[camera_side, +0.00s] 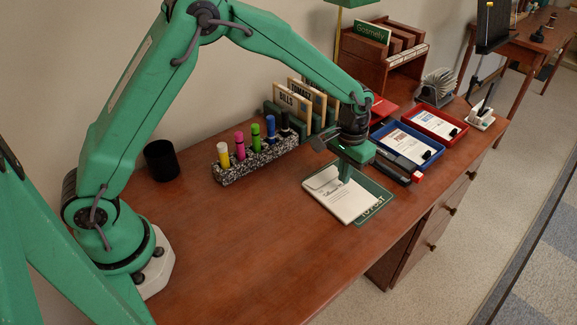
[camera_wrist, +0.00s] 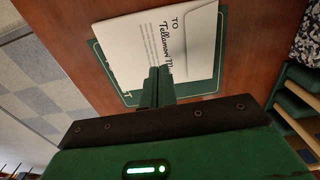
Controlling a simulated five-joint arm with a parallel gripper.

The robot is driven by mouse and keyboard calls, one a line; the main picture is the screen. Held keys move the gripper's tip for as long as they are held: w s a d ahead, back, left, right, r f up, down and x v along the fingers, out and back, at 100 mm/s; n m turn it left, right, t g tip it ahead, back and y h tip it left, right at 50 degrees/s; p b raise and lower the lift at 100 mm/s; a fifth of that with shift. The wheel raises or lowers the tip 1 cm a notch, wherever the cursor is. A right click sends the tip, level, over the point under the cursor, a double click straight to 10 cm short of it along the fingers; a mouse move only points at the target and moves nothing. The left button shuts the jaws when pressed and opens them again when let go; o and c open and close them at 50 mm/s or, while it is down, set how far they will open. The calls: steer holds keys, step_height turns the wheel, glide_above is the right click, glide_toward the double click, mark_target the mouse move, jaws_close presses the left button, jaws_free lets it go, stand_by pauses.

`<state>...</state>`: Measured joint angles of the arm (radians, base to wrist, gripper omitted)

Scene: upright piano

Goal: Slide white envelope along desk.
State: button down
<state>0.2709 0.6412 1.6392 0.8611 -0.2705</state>
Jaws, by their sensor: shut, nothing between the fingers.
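A white envelope (camera_side: 337,199) with handwriting-style print lies on a green mat (camera_side: 383,199) marked "TO POST" on the desk. In the wrist view the envelope (camera_wrist: 197,35) lies partly off-centre on the mat (camera_wrist: 98,57), its flap at the right. My gripper (camera_side: 344,172) is shut and empty, pointing down at the envelope. In the wrist view the closed fingertips (camera_wrist: 160,72) overlap the envelope's near edge. I cannot tell whether they touch it. The fingers hide a bit of the printing.
A speckled marker holder (camera_side: 258,162) stands left of the mat. Behind it are upright signs (camera_side: 292,106). A blue tray (camera_side: 407,146) and a red tray (camera_side: 437,125) hold papers at the right. A black cup (camera_side: 161,160) stands at the left. The front desk is clear.

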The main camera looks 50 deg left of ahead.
mark_target(341, 190)
steer(key=shift+r, duration=1.9)
steer(key=s+a+r+t, duration=0.1)
steer(key=s+a+r, duration=0.35)
steer(key=r, duration=0.25)
steer(key=s+a+r+t, duration=0.2)
steer(key=s+a+r, duration=0.1)
steer(key=s+r, duration=0.35)
steer(key=s+a+r+t, duration=0.1)
steer(key=s+a, duration=0.2)
steer(key=s, duration=0.4)
steer(key=s+a+r+t, duration=0.1)
steer(key=s+a+r, duration=0.1)
steer(key=s, duration=0.6)
steer(key=shift+a+t, duration=0.3)
steer(key=shift+a, duration=0.2)
steer(key=shift+r, duration=0.15)
